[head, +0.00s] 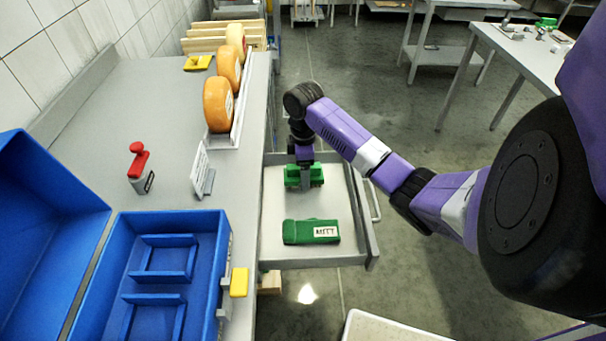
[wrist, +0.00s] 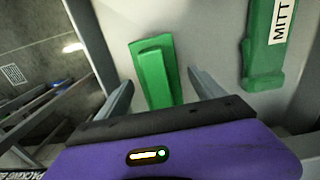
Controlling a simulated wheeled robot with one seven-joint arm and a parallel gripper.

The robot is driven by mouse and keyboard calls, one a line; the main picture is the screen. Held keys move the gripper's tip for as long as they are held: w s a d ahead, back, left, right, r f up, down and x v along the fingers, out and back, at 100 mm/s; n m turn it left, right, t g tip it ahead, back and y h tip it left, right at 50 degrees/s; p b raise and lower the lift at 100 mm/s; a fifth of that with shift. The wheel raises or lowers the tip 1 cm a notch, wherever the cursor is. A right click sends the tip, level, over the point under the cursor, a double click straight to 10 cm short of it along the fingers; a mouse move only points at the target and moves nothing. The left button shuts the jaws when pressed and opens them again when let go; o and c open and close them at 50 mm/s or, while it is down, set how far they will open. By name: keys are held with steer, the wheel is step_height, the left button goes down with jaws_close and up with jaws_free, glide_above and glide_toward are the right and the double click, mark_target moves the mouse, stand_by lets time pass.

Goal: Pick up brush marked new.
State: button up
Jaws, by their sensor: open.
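A green brush-like block with a raised handle (wrist: 153,75) lies in the open drawer (head: 272,230). It also shows in the head view, partly covered by my gripper (head: 303,165). I see no "new" marking on it in either view. In the wrist view my gripper (wrist: 161,78) is open, with one finger on each side of the green block. The fingers appear apart from it; their height above the drawer floor is hard to judge.
Drawer walls surround both. The counter to the left holds orange cheese wheels (head: 218,104), a red-handled tool (head: 140,168), a white sign (head: 202,170) and an open blue case (head: 215,250).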

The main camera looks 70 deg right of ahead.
steer(key=shift+f, duration=0.75)
steer(key=shift+c, duration=0.5)
steer(key=c, duration=1.6)
steer(key=shift+o, duration=0.2)
steer(key=shift+r, duration=0.15)
step_height(320, 180, up, 20)
steer(key=p, duration=0.4)
